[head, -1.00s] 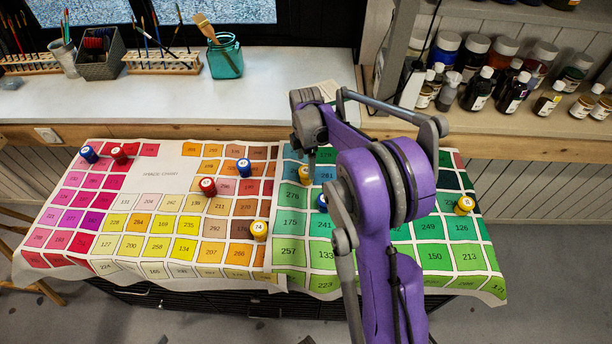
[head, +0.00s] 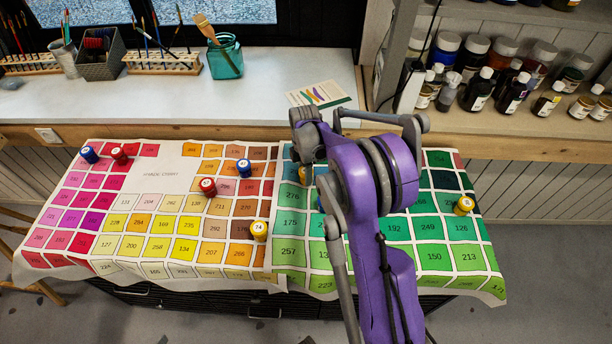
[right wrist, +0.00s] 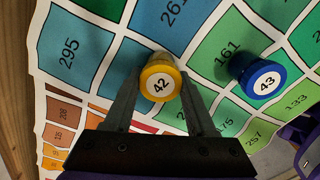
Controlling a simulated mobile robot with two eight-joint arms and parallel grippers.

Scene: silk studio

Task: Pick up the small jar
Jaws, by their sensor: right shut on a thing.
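A small yellow jar with a white lid label reading 42 (right wrist: 160,84) stands between the two fingers of my right gripper (right wrist: 160,76) in the right wrist view. The fingers are shut on its sides. The chart lies just under or behind the jar; I cannot tell whether it touches. In the head view the yellow jar (head: 305,175) shows only partly behind my purple right arm. My left gripper is not in view.
A blue jar numbered 43 (right wrist: 258,76) stands close to the right of the held jar. Several other red, blue and yellow jars, such as a yellow one (head: 259,230), stand on the colour chart (head: 165,178). A windowsill ledge (head: 270,100) with a card (head: 318,95) lies behind.

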